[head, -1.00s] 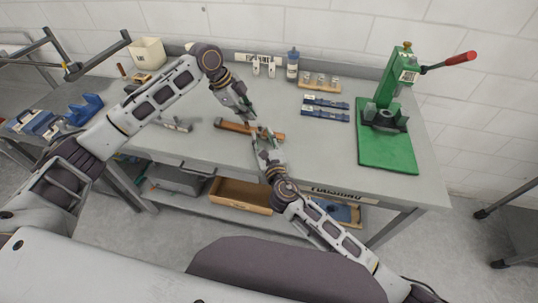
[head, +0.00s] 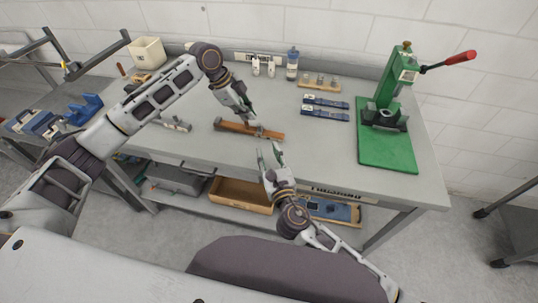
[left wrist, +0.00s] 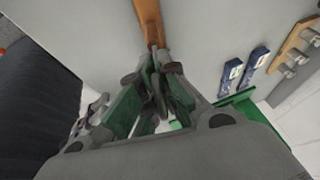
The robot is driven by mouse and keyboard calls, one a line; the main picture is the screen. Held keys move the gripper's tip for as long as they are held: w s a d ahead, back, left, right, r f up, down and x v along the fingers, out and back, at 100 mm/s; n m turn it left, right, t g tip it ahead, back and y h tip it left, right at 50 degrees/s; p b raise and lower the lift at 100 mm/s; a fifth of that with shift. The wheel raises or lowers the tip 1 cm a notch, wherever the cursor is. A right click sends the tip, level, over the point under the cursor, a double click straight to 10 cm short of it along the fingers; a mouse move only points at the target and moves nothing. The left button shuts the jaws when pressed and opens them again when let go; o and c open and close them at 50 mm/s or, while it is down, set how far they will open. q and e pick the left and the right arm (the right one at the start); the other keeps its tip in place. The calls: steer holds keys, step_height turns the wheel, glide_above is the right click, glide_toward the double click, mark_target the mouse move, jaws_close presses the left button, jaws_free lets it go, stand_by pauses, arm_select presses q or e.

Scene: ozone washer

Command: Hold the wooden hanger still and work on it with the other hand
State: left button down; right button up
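The wooden hanger (head: 235,127) is a brown bar lying on the grey workbench, near its front middle. My left gripper (head: 251,117) reaches down onto it from behind. In the left wrist view, the gripper's fingers (left wrist: 157,55) are close together on the wooden bar (left wrist: 149,18), whose other part is hidden behind them. My right gripper (head: 269,150) is at the bench's front edge, in front of the hanger and apart from it. Its two fingers are spread with nothing between them.
A green press (head: 391,100) with a red handle stands at the right. Two blue tools (head: 325,114) lie behind and right of the hanger. A bottle (head: 292,65) and a wooden block with metal pieces (head: 320,83) stand at the back. A wooden drawer (head: 240,194) is below the bench.

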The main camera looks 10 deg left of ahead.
arm_select(q)
steer(key=c, duration=1.6)
jaws_free()
steer(key=shift+o, duration=0.2)
steer(key=shift+r, duration=0.15)
steer(key=v, duration=1.1)
steer(key=shift+a+r, duration=0.15)
steer(key=shift+r, duration=0.15)
